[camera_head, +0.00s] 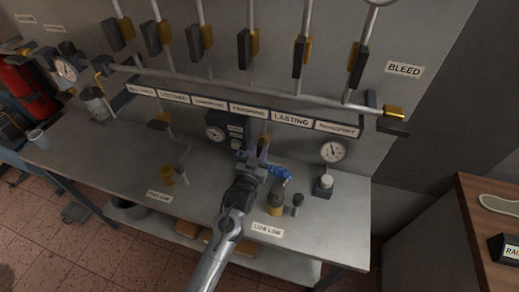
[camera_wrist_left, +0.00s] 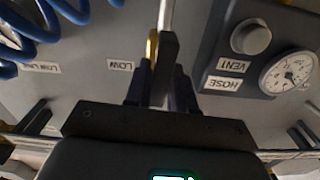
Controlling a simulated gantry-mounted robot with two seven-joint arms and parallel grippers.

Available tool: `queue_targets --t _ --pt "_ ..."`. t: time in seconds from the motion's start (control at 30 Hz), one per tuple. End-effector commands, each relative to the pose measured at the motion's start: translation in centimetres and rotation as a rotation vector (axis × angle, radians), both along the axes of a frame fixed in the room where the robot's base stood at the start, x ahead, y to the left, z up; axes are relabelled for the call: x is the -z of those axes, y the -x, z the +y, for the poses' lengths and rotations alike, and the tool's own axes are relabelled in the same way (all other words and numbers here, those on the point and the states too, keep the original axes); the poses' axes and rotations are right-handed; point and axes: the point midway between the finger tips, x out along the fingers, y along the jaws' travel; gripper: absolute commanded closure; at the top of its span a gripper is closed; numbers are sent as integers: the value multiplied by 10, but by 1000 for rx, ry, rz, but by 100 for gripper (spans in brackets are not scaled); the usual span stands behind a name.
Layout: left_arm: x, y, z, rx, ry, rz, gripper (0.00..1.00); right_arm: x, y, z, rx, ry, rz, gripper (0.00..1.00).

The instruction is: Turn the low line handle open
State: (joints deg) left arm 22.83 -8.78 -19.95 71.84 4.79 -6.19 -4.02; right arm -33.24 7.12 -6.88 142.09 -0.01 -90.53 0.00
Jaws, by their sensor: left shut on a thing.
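The low line handle is a dark lever (camera_wrist_left: 169,62) beside a brass valve body (camera_wrist_left: 153,44) on a thin grey pipe, near a LOW label in the left wrist view. The lever looks roughly in line with the pipe. My left gripper (camera_wrist_left: 162,90) is shut on this lever, with one dark finger on each side of it. In the head view my left gripper (camera_head: 253,157) is at the wall panel above the bench, below the LASTING label row, and largely hides the handle. My right gripper is not in view.
Brass and grey fittings (camera_head: 276,203) stand on the bench (camera_head: 205,215). More valves line the pipes above; another gauge (camera_head: 333,151) is at the right.

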Motion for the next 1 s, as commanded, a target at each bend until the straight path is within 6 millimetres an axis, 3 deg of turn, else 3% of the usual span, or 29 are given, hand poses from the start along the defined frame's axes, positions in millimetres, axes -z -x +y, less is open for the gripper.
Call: queue_targets --t 0.7,0.73,0.8,0.83,1.0 --pt "1 0 0 0 75 25 100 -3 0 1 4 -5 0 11" --pt "1 0 0 0 75 25 71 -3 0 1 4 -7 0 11" --pt "1 0 0 0 74 25 61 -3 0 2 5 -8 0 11" --pt "1 0 0 0 74 24 56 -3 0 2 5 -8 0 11" --pt "0 0 0 0 73 23 55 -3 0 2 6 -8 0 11"
